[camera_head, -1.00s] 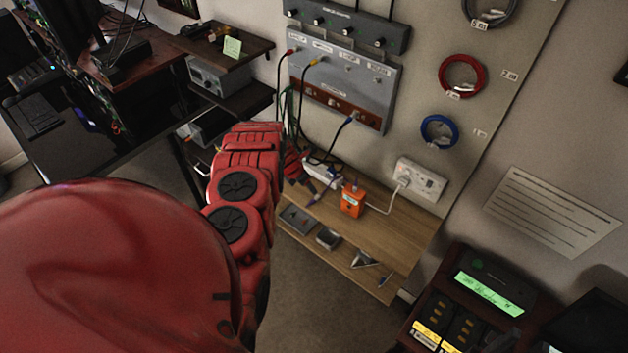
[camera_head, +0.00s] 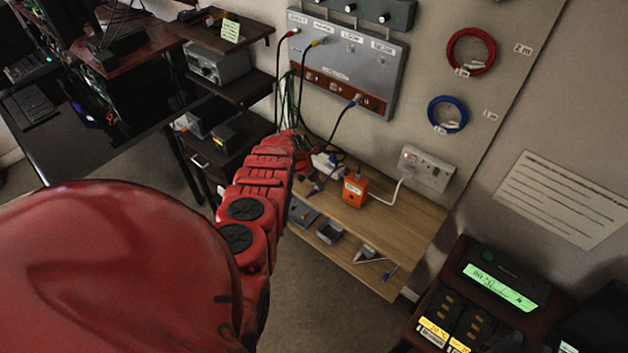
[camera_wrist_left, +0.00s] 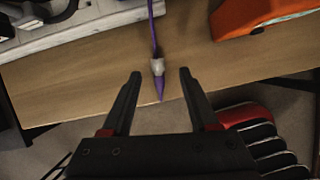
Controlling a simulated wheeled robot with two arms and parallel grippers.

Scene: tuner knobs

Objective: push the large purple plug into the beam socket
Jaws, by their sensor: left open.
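The purple plug (camera_wrist_left: 159,88) has a pale collar and hangs point-down from a purple cable in the left wrist view. My left gripper (camera_wrist_left: 160,73) is open, with its two black fingers on either side of the plug, apart from it. In the head view, a small purple piece (camera_head: 317,187) shows beside the orange box. A red arm of mine reaches the bench; the right gripper's fingers cannot be made out.
The orange box (camera_head: 355,190) and a white power strip (camera_head: 328,166) stand on the wooden bench (camera_head: 403,225). Red, yellow and blue plugs sit in the panel, their cables hanging in front. A white wall outlet (camera_head: 428,169) is to the right.

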